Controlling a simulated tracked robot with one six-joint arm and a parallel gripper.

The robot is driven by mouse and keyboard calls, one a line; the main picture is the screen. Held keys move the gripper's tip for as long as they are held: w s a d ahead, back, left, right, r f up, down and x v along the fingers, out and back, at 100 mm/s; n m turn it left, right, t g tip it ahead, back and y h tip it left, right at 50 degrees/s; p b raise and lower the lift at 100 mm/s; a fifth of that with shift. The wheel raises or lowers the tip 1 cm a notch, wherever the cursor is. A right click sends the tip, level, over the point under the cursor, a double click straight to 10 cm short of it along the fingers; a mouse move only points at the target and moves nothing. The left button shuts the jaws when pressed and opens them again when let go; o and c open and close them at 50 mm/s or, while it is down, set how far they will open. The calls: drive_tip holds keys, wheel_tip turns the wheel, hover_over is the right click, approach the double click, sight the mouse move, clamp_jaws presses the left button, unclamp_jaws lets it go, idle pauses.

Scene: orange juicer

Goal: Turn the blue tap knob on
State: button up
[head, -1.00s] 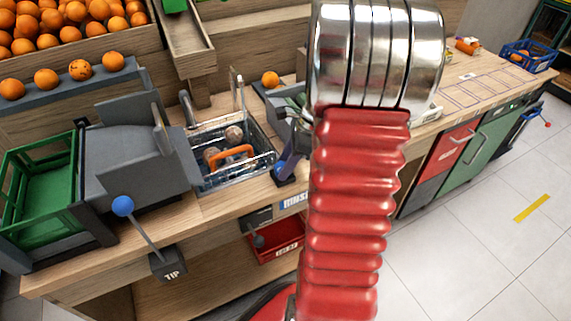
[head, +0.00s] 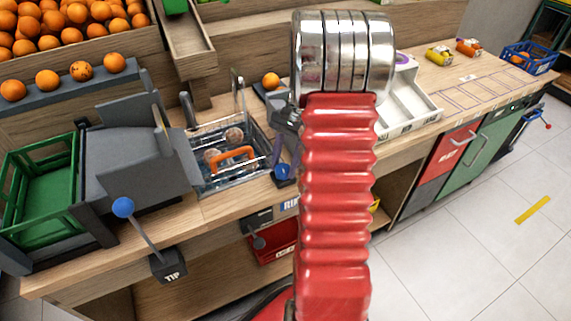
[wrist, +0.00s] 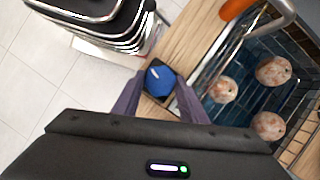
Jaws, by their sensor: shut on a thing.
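The blue tap knob (head: 282,172) sits at the counter's front edge, just right of the sink basket. In the wrist view the knob (wrist: 160,78) shows a short white mark on its top, on a dark square base. My gripper (wrist: 158,92) has its purple fingers on both sides of the knob and is shut on it. In the head view my gripper (head: 284,155) is partly hidden behind my red arm sleeve.
The sink (head: 217,160) holds a wire basket with an orange handle and several dirty fruits. A white tray (head: 412,105) stands right of my arm.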

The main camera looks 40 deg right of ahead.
drive_tip(key=shift+n+g, duration=0.6)
drive_tip(key=shift+n, duration=1)
drive_tip(key=o, duration=1.1)
drive_tip(key=shift+w, duration=0.1)
drive_tip(key=shift+c, duration=0.2)
drive_tip(key=shift+r+h, duration=0.1)
drive_tip(key=shift+h, duration=0.2)
drive_tip(key=v, duration=1.3)
drive_tip(key=shift+r, duration=0.2)
drive_tip(key=shift+w+d, duration=0.1)
drive_tip(key=shift+d, duration=0.05)
